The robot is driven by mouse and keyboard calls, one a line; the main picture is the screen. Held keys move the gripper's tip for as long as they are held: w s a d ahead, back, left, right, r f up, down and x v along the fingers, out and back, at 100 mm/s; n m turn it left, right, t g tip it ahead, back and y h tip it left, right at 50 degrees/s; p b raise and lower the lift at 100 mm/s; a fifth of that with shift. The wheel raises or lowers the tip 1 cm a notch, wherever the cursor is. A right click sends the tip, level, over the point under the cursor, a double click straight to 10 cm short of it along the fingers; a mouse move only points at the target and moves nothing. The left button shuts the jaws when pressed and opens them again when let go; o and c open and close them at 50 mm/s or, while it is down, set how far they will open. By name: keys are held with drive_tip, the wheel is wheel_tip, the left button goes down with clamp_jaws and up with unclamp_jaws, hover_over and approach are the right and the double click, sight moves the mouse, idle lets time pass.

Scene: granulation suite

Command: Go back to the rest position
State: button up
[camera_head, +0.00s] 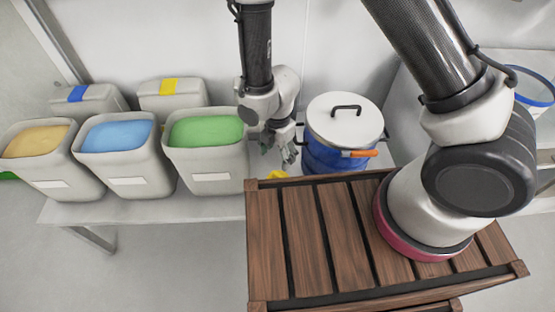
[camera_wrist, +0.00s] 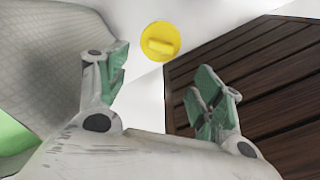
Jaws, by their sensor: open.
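My gripper (camera_head: 281,152) hangs between the green-filled bin and the lidded blue pot, over the back shelf. In the wrist view its two green-padded fingers (camera_wrist: 163,85) stand wide apart with nothing between them. A round yellow lid-like piece (camera_wrist: 160,41) with a raised grip lies on the light surface beyond the fingertips, apart from them. It also shows in the head view (camera_head: 277,175), partly hidden behind the edge of the wooden top.
Bins with yellow (camera_head: 37,141), blue (camera_head: 117,135) and green (camera_head: 206,132) contents stand left. The blue pot (camera_head: 336,158) with an orange-gripped handle stands right of my gripper. A slatted wooden top (camera_head: 297,240) lies in front. Two lidded bins stand behind.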

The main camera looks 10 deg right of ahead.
idle(0.5)
drive_tip(key=s+d+r+m+g+h, duration=0.2)
drive_tip(key=s+d+m, duration=0.2)
drive_tip(key=d+m, duration=0.15)
drive_tip(key=d+r+m+y, duration=0.1)
drive_tip(key=d+r+m, duration=0.55)
drive_tip(key=r, duration=0.55)
drive_tip(key=d+r+m, duration=0.5)
drive_tip(key=r+m, duration=0.2)
drive_tip(key=r, duration=0.4)
drive_tip(key=s+d+r+m+t, duration=0.2)
drive_tip(key=d+r+m+t, duration=0.1)
drive_tip(key=d+r, duration=0.4)
drive_tip(key=s+d+r+m+t+y, duration=0.1)
drive_tip(key=s+d+r+m+t, duration=0.2)
drive_tip(key=d+r, duration=0.4)
drive_tip(key=shift+r+m, duration=0.7)
drive_tip(key=shift+r, duration=0.1)
